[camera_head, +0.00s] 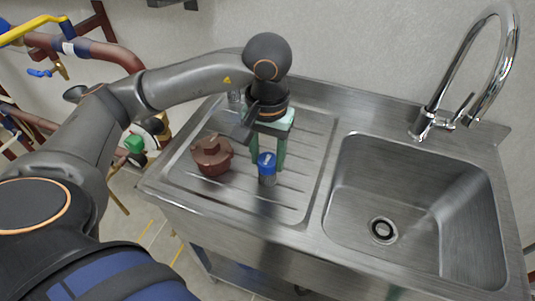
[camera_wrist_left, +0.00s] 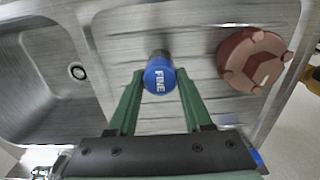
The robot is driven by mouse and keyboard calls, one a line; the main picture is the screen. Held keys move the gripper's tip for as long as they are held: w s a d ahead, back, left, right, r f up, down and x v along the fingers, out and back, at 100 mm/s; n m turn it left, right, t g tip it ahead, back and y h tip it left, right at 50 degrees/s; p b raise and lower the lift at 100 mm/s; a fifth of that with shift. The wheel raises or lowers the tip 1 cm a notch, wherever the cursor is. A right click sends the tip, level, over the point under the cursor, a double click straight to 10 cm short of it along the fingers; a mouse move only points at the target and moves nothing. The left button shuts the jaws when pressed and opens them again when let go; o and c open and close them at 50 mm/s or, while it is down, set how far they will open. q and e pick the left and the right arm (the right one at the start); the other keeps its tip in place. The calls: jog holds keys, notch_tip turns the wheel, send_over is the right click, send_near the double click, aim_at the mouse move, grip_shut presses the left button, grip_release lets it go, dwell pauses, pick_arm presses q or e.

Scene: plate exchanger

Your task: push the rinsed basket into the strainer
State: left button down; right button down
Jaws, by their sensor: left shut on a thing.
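The basket (camera_head: 267,170) has a blue cap and a grey lower body, and is over the ribbed drainboard of the sink. Its blue cap marked "FINE" shows in the left wrist view (camera_wrist_left: 159,76). My left gripper (camera_head: 267,164) points down from above, its two green fingers closed on either side of the cap. In the left wrist view the fingertips (camera_wrist_left: 160,80) flank the cap. I cannot tell whether the basket's bottom touches the drainboard. The strainer cannot be made out for certain among the pipework at the left. My right gripper is not in view.
A brown lid-like part with lugs (camera_head: 211,156) sits on the drainboard (camera_head: 300,200), left of the basket. The sink basin (camera_head: 350,220) is empty, with a chrome tap (camera_head: 432,120) behind it. Pipes (camera_head: 100,52) and valves stand at the left.

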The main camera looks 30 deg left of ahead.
pick_arm(q)
jog(key=shift+r, duration=0.1)
dwell(0.3)
notch_tip(320, 180, up, 9)
jog(key=p, duration=0.5)
dwell(0.4)
